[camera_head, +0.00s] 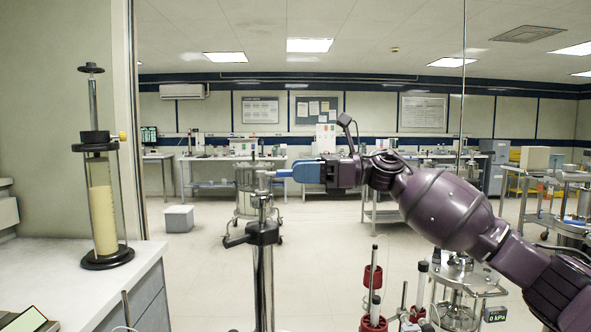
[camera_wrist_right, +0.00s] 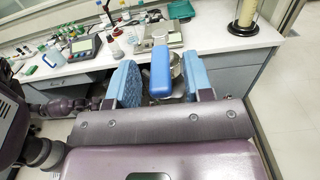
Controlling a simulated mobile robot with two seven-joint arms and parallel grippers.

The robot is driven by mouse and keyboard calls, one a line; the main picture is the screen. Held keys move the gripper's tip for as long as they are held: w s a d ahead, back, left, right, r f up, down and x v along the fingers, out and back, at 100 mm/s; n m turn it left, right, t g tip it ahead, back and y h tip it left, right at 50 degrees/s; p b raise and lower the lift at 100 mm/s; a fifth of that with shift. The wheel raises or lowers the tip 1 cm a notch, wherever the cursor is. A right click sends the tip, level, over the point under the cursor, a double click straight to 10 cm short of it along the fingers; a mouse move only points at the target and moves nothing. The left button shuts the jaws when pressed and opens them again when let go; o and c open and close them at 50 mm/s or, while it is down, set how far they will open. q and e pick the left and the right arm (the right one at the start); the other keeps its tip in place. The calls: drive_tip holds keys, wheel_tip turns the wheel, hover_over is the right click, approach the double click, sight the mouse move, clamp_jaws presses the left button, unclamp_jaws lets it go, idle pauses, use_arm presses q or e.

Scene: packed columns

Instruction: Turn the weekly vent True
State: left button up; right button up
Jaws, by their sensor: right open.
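A steel column (camera_head: 263,280) stands upright at the middle of the head view, with a black clamp collar (camera_head: 263,234) and a small fitting at its top. My right gripper (camera_head: 290,172) reaches in from the right, its blue fingers at that fitting. In the right wrist view my right gripper (camera_wrist_right: 160,82) is open, with a light blue pad on each side. A rounded blue handle (camera_wrist_right: 160,70), which looks like the vent's, lies between the pads with gaps on both sides. The vent's body is mostly hidden behind it. My left gripper is not in view.
A tall glass column with cream packing (camera_head: 104,205) stands on the white bench (camera_head: 70,275) at left. Red-collared rods (camera_head: 373,295) and a pressure display (camera_head: 495,314) stand low at right. A grey box (camera_head: 179,218) sits on the open floor behind.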

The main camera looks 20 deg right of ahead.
drive_tip(key=shift+x, duration=0.85)
clamp_jaws()
